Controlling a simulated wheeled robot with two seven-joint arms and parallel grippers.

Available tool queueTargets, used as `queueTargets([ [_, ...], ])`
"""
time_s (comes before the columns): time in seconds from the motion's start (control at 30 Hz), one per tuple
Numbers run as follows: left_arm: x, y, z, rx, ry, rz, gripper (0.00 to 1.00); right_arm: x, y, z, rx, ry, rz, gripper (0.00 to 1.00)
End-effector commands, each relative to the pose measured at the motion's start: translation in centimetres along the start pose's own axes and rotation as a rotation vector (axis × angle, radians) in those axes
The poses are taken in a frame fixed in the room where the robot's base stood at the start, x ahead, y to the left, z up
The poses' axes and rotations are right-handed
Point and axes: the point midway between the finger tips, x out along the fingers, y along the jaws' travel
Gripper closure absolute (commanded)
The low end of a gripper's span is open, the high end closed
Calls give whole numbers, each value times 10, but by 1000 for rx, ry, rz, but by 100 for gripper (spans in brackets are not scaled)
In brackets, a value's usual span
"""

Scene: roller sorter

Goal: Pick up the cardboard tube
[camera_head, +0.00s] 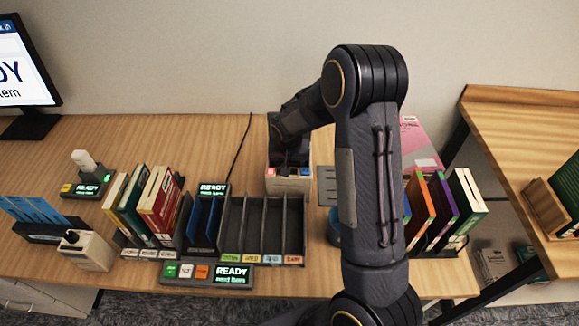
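I cannot make out the cardboard tube in the head view; my arm covers part of the table. My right arm rises from the bottom, bends at the top and reaches down to the left. Its gripper (289,165) is at a small box-like holder (288,184) with red and blue labels, near the back middle of the table. The fingers are dark and small, and I cannot tell if they are open or shut, or hold anything. My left gripper is not in view.
A divided tray (246,228) stands left of my arm, with books (160,203) beyond it. More books (467,203) stand right of the arm. A monitor (22,65) is at the far left. A blue round object (334,226) is partly hidden. Bare table lies along the back.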

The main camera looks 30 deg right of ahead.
Motion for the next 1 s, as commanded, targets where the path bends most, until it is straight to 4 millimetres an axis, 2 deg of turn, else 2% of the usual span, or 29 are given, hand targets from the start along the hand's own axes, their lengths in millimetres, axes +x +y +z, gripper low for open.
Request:
queueTargets([
  [0.03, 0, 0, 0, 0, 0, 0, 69, 0, 0, 0, 0, 0, 0, 50],
  [0.2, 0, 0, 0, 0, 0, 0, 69, 0, 0, 0, 0, 0, 0, 70],
  [0.47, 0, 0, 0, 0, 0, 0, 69, -1, 0, 0, 0, 0, 0, 71],
  [0.63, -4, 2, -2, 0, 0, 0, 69, -9, 0, -3, 0, 1, 0, 71],
  [0.83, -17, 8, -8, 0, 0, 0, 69, -38, -1, -11, 1, 3, -2, 71],
  [1.0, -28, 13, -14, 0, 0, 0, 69, -77, -9, 8, -6, 2, -3, 71],
])
